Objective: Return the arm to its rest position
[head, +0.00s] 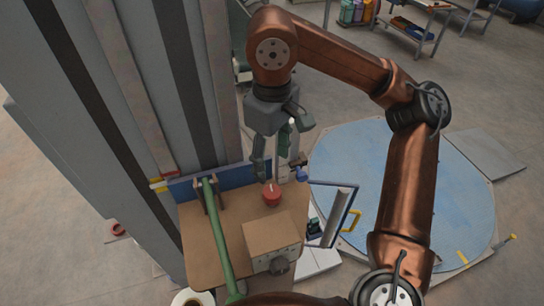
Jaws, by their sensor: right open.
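My copper right arm (407,190) comes up from the bottom right and bends over to the left at the top of the view. Its dark grey gripper (271,155) points down above the back of a brown panel (200,250). The gripper is open, with nothing seen between its fingers. A red round knob (272,193) stands on the panel just below the fingertips, apart from them as far as I can tell. My left gripper is not in view.
A green lever (218,240) runs along the panel's left, beside a tan box (272,236) with a dark knob. Tall grey machine columns (130,90) stand at left. A blue round platform (375,165) lies at right. A cart (415,30) stands far back, with open floor before it.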

